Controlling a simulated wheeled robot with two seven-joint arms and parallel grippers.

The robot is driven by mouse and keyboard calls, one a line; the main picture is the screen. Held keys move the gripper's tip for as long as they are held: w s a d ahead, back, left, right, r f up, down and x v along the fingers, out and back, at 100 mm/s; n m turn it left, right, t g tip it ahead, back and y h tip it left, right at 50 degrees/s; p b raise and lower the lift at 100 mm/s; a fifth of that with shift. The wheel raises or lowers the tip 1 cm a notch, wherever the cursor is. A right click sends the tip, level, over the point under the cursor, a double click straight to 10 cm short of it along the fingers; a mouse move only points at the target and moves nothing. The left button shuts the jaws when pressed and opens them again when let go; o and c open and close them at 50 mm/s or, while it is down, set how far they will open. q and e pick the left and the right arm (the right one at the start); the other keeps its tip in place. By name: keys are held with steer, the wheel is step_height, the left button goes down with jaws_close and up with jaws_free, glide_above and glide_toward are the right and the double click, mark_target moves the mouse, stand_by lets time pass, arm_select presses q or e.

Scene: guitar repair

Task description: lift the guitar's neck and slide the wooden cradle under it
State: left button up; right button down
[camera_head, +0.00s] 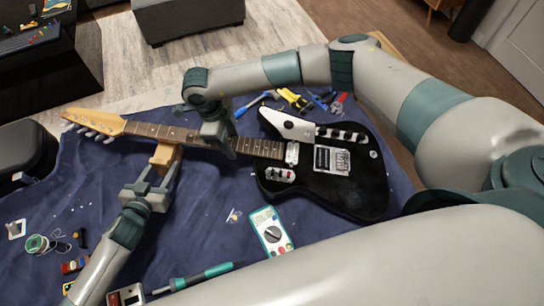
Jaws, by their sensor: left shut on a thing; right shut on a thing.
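The black electric guitar (345,185) lies on the blue cloth with its body at the right. Its neck (262,148) runs left to the wooden headstock (95,121). My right gripper (217,135) comes from above and is shut on the neck near its middle; its fingers partly hide the strings there. The wooden cradle (166,154) is a small tan block at the neck, left of my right gripper. My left gripper (158,178) is shut on the cradle from the front. The cradle's upper end meets the neck in the picture; whether they touch I cannot tell.
A teal multimeter (271,231) and a teal-handled screwdriver (195,278) lie in front of the guitar. Pliers and other tools (294,99) lie behind it. A solder spool (37,243) and small parts lie at left on the blue cloth (215,205).

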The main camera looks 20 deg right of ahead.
mark_target(166, 157)
arm_select(q)
steer(key=shift+w+d+r, duration=0.1)
steer(key=shift+w+d, duration=0.4)
steer(key=shift+w, duration=0.35)
steer(key=shift+w+d, duration=0.45)
steer(key=shift+w, duration=0.4)
stand_by(0.6)
steer(key=o, duration=1.1)
steer(key=shift+o, duration=0.2)
steer(key=shift+f, duration=0.2)
steer(key=shift+c, duration=0.4)
